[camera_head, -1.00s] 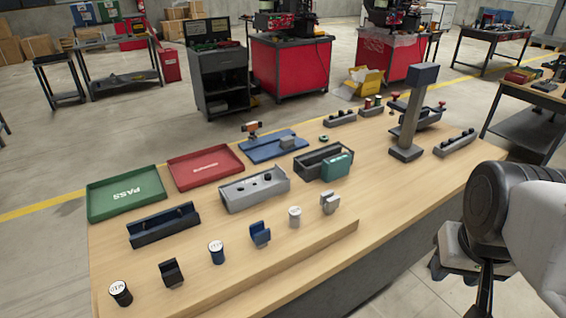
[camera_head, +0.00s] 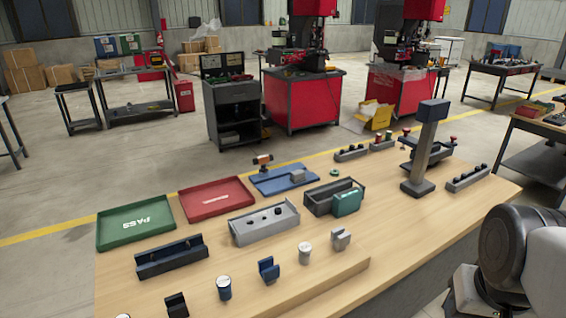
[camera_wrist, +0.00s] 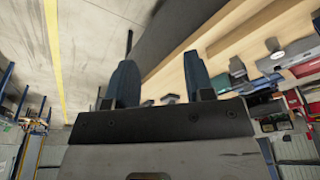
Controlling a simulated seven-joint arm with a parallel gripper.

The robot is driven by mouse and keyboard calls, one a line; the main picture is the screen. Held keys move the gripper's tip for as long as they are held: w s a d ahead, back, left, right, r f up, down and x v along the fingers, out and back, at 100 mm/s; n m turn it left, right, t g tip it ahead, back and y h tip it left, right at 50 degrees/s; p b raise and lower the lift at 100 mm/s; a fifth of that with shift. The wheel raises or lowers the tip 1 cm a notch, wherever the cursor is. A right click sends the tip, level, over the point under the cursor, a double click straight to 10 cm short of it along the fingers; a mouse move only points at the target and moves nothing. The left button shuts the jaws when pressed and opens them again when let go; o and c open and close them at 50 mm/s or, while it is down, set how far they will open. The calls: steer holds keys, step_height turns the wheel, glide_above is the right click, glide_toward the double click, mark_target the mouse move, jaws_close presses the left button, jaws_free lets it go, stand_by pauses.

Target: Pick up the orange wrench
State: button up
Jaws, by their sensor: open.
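I cannot make out a clear orange wrench in either view. A small orange-brown piece (camera_head: 262,160) stands at the blue fixture plate (camera_head: 272,182) at the back of the wooden bench (camera_head: 385,215), but it is too small to tell what it is. In the wrist view my gripper (camera_wrist: 160,68) is open, with two dark fingers apart and nothing between them. In the head view my arm is at the lower right, beside the bench's right end, and the fingertips cannot be made out.
A green tray (camera_head: 107,232) and a red tray (camera_head: 190,206) lie at the bench's left and back. Several small blocks and cylinders line the front. A grey stand (camera_head: 422,150) rises at the right. A tool cabinet (camera_head: 230,95) stands on the floor behind.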

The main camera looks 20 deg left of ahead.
stand_by(0.3)
steer(key=w+a+r+m, duration=0.1)
steer(key=w+a+r, duration=0.15)
steer(key=w, duration=0.45)
steer(key=w+a+r, duration=0.2)
steer(key=w+r, duration=0.1)
steer(key=w, duration=0.4)
steer(key=w+a+r+m, duration=0.1)
steer(key=w+a+r, duration=0.15)
steer(key=w, duration=0.45)
steer(key=w+a+r+m+g, duration=0.1)
steer(key=w+a, duration=0.5)
steer(key=w, duration=0.4)
steer(key=w+a+r+m, duration=0.1)
steer(key=w+a, duration=0.5)
steer(key=w, duration=0.4)
steer(key=m+g, duration=0.2)
steer(key=m, duration=0.3)
glide_toward(263, 157)
steer(key=f, duration=0.5)
steer(key=shift+d, duration=0.35)
steer(key=shift+a+f, duration=0.35)
steer(key=shift+a, duration=0.05)
